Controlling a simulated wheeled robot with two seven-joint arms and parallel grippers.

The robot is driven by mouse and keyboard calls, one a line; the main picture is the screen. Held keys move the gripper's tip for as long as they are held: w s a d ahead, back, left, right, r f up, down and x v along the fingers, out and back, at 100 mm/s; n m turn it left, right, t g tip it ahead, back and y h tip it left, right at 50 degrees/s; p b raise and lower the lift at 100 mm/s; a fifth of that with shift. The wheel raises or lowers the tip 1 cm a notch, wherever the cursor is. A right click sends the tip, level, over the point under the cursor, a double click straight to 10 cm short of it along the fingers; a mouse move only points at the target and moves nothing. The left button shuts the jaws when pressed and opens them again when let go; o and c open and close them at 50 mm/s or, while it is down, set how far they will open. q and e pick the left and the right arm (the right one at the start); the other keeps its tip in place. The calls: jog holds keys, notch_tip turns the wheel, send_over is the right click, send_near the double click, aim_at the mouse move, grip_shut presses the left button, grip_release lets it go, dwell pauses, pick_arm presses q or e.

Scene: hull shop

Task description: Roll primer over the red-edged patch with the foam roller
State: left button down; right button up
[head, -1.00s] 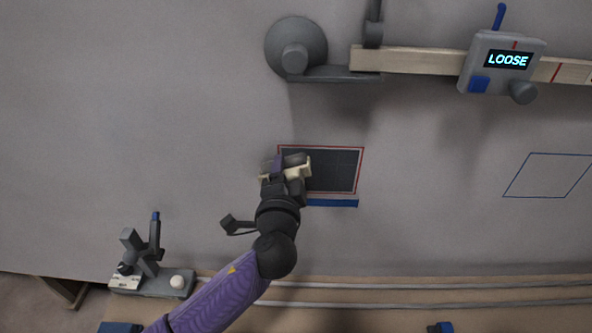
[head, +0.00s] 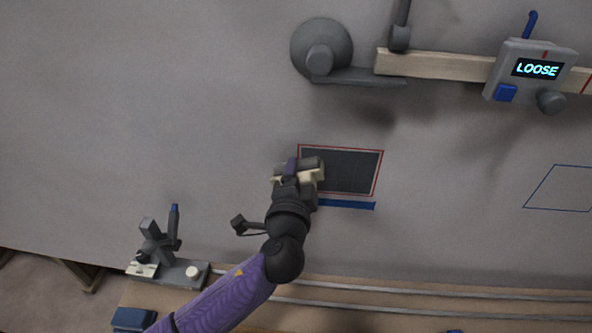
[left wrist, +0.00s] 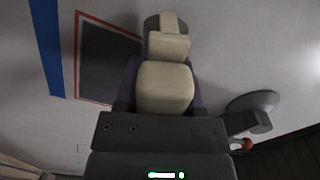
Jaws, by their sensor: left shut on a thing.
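The red-edged patch (head: 352,172) is a dark grey rectangle with a red outline on the pale grey hull wall. It also shows in the left wrist view (left wrist: 105,65), partly behind the roller. My left gripper (head: 297,185) is shut on the foam roller (head: 313,167), which has a cream frame and a dark grey cylinder. The roller is over the left edge of the patch; I cannot tell whether it touches the surface. In the left wrist view the roller's cream handle (left wrist: 165,87) sits between the fingers. My right gripper is not in view.
A blue strip (head: 346,204) lies under the patch. A wooden batten (head: 435,65) carries a device reading LOOSE (head: 530,70), beside a round grey suction mount (head: 321,50). A blue outline (head: 562,188) is at right. A grey stand (head: 183,271) is at lower left.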

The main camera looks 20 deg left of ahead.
pick_arm(q)
jog(key=shift+s, duration=0.1)
jog(key=p+v, duration=0.1)
jog(key=v, duration=0.4)
dwell(0.3)
jog(key=v, duration=0.5)
jog(key=shift+v, duration=2)
